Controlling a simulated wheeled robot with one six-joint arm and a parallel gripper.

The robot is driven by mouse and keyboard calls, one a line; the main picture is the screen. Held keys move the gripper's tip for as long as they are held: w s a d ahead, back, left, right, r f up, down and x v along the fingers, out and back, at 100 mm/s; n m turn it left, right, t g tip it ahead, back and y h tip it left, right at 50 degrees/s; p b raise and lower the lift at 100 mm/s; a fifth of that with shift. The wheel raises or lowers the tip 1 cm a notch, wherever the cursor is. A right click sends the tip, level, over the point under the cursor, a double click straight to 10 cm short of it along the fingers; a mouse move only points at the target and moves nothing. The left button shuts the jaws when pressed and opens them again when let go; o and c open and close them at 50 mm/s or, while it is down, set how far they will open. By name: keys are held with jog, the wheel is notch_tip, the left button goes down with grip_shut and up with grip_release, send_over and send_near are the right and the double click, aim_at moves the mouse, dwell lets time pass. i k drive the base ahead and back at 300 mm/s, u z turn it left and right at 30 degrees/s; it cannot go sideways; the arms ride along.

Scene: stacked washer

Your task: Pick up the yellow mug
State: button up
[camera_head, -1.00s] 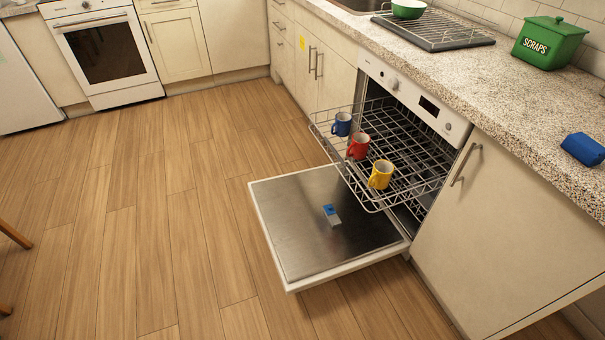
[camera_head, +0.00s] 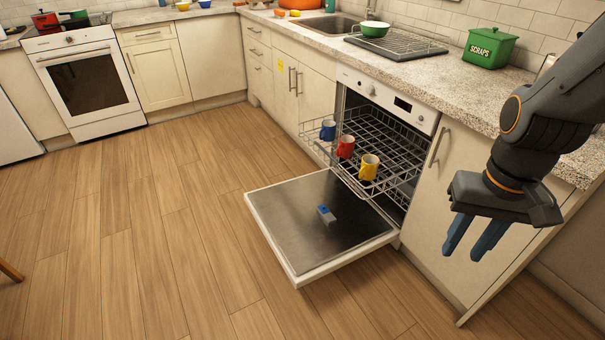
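The yellow mug (camera_head: 369,167) stands upright in the pulled-out upper rack (camera_head: 397,158) of the open dishwasher, at the rack's front near corner. A red mug (camera_head: 345,146) and a blue mug (camera_head: 328,130) stand behind it in a row along the rack's front. My gripper (camera_head: 471,256) hangs at the right, fingers pointing down, in front of the cabinet door and well apart from the mugs. A narrow gap shows between its two fingers, and nothing is seen between them.
The dishwasher door (camera_head: 300,225) lies folded down below the rack, with a small blue and grey object (camera_head: 326,214) on it. The countertop (camera_head: 430,78) holds a green scraps bin (camera_head: 489,47) and a drying rack (camera_head: 397,45).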

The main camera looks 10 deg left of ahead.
aim_at(369, 165)
jog(key=u, duration=0.35)
jog(key=i, duration=1)
